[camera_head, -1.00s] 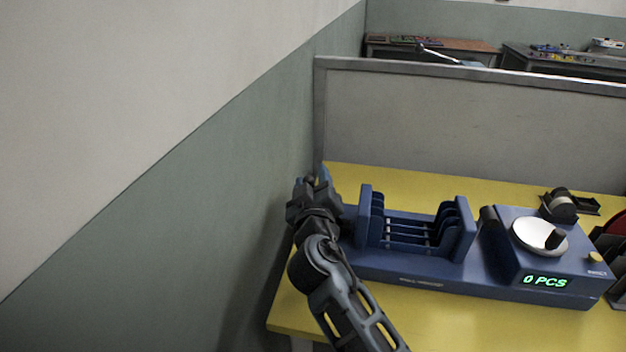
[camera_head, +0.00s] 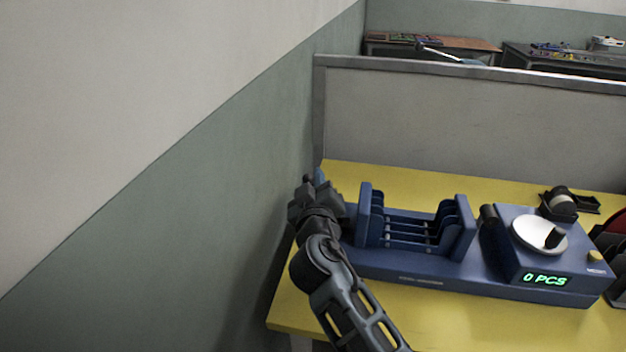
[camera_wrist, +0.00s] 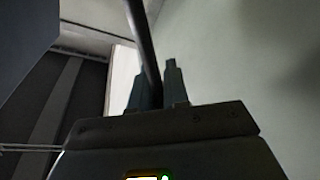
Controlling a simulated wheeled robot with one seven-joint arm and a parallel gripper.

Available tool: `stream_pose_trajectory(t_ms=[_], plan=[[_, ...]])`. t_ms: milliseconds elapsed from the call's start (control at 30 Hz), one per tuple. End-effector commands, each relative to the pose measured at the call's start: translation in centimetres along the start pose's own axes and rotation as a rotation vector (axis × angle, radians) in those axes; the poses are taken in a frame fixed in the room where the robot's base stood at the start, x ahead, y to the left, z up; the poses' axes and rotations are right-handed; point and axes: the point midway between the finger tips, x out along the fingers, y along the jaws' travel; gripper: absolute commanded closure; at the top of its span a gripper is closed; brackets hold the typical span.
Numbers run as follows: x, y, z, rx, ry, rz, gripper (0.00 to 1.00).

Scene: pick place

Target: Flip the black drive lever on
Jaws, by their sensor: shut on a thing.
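The black drive lever (camera_wrist: 141,38) is a dark rod that runs down from the top of the wrist view to between my fingers. My gripper (camera_wrist: 158,85) is shut on it, with one blue-grey finger on each side. In the head view my gripper (camera_head: 314,181) is at the left end of the blue machine (camera_head: 420,272), close to the wall. There the lever is mostly hidden by my gripper and wrist, and its base is not clear in either view.
The machine stands on a yellow table (camera_head: 450,325) and has a slotted rack, a white dial (camera_head: 527,231) and a green display (camera_head: 547,280) reading "0 PCS". A tape dispenser (camera_head: 562,203) stands behind it. A grey partition (camera_head: 450,120) closes the back.

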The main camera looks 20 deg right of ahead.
Motion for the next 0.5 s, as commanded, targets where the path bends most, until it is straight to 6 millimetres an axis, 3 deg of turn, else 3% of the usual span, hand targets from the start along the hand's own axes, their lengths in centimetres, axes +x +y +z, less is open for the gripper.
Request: stream_pose_trajectory(t_ms=[100,500], plan=[[0.0,-0.1,-1.0,0.003,0.018,-0.002,1.00],[-0.4,1.2,-0.8,0.142,0.056,0.016,1.00]])
